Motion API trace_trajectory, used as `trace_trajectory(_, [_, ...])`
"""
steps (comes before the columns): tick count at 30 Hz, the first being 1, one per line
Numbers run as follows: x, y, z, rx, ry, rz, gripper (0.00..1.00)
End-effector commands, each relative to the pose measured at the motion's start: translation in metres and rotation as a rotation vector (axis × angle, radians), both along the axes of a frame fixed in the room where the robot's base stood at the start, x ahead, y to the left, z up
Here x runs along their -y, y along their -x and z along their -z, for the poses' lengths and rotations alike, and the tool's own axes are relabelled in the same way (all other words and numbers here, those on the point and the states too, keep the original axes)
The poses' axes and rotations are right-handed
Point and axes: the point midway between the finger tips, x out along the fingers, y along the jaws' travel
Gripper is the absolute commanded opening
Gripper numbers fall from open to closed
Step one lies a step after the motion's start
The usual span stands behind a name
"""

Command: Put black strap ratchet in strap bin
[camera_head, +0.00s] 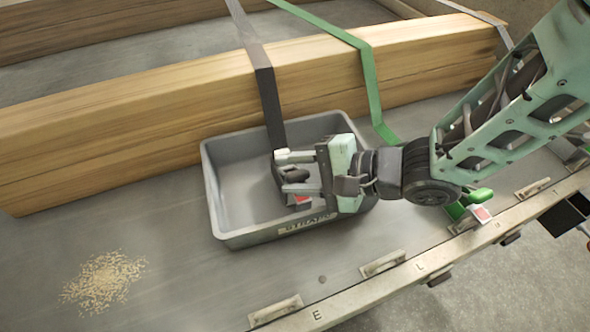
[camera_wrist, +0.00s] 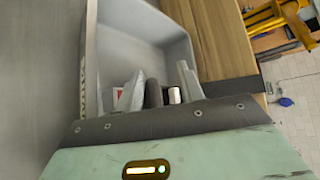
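The grey strap bin (camera_head: 222,200), with lettering on its front wall, lies on the trailer deck against the timber. My gripper (camera_head: 284,172) is over the bin's right half, its fingers on either side of the black strap ratchet (camera_head: 295,176). It appears closed on the ratchet, which has a red and white patch on its lower side. In the wrist view the dark ratchet (camera_wrist: 153,94) shows between the two fingers, with the bin (camera_wrist: 135,40) beyond. The gripper hides part of the ratchet and the bin's right interior, so contact with the bin floor cannot be told.
A black strap (camera_head: 265,85) runs over the timber beam (camera_head: 120,125) down to the bin. A green strap (camera_head: 368,80) crosses farther right, with a green ratchet (camera_head: 478,198) near the deck rail (camera_head: 430,262). Sawdust (camera_head: 103,281) lies at left on open deck.

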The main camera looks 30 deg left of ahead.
Motion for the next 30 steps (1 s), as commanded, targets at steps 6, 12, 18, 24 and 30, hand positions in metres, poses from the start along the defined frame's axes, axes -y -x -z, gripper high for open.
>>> trace_trajectory(6, [0.017,-0.003,-0.009,-0.006,0.020,0.005,0.38])
trace_trajectory(12, [0.057,-0.012,-0.031,-0.004,0.011,0.005,0.38])
trace_trajectory(18, [0.090,-0.019,-0.047,-0.003,0.009,0.004,0.38])
trace_trajectory(24, [0.107,-0.021,-0.054,-0.003,0.009,0.000,0.38])
trace_trajectory(30, [0.110,-0.022,-0.055,-0.003,0.008,0.000,0.38])
